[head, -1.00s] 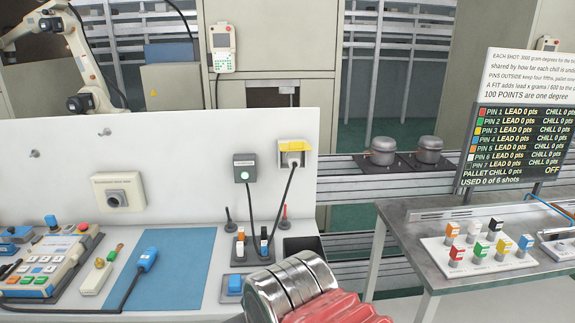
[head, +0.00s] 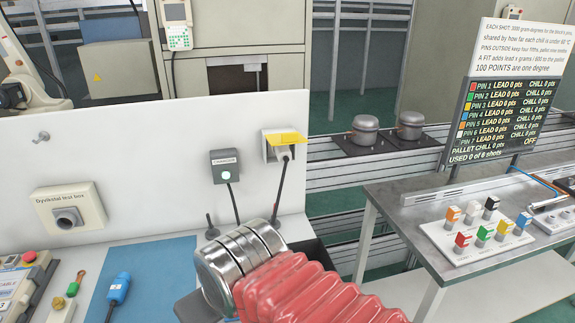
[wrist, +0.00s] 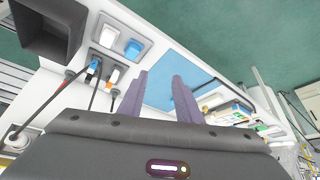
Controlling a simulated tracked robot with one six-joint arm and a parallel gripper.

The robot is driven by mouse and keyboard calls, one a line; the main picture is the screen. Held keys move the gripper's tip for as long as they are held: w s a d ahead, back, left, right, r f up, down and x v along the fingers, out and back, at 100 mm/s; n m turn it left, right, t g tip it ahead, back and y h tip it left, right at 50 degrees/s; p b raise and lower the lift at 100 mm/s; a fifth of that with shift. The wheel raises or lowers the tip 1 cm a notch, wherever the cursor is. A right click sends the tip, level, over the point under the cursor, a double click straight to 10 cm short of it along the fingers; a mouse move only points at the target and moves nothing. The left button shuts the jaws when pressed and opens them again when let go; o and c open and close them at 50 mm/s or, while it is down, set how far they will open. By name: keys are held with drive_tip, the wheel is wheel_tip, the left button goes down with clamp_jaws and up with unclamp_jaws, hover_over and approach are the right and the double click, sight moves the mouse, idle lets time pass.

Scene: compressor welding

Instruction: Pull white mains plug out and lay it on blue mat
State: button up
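The white mains plug (head: 285,153) sits in a wall socket under a raised yellow flap (head: 287,138), with its dark cable hanging down. The blue mat (head: 150,270) lies on the bench to the left; it also shows in the wrist view (wrist: 162,88). In the wrist view my gripper (wrist: 160,82) is open, its two grey-purple fingers apart with nothing between them. It is apart from the plug, whose socket area appears at the lower left there. In the head view my arm hides the gripper's fingertips and part of the bench.
A blue connector (head: 119,289) with a dark cable lies at the mat's left edge. A dark open bin (wrist: 48,28) and a holder with blue and white pieces (wrist: 118,47) show in the wrist view.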

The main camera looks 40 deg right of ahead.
drive_tip(key=shift+w, duration=0.15)
drive_tip(key=shift+o, duration=0.5)
drive_tip(key=shift+o, duration=0.9)
drive_tip(key=shift+w+d, duration=0.15)
drive_tip(key=shift+d, duration=0.05)
drive_tip(key=shift+o, duration=1.3)
drive_tip(key=w+d+r+m+t+h, duration=0.2)
drive_tip(key=w+d+t+h, duration=0.1)
drive_tip(key=w+d, duration=0.5)
drive_tip(key=d, duration=0.2)
drive_tip(key=shift+d, duration=0.4)
drive_tip(key=w+d+r+m+t+h, duration=0.1)
drive_tip(key=w+d+r+t+h, duration=0.1)
drive_tip(key=d, duration=0.8)
drive_tip(key=w+d+r+m+t+h, duration=0.2)
drive_tip(key=d+r, duration=0.3)
drive_tip(key=d, duration=0.5)
drive_tip(key=shift+w+d+r+m+t+h, duration=0.2)
drive_tip(key=shift+d+r+m+t+h, duration=0.15)
drive_tip(key=shift+t, duration=0.55)
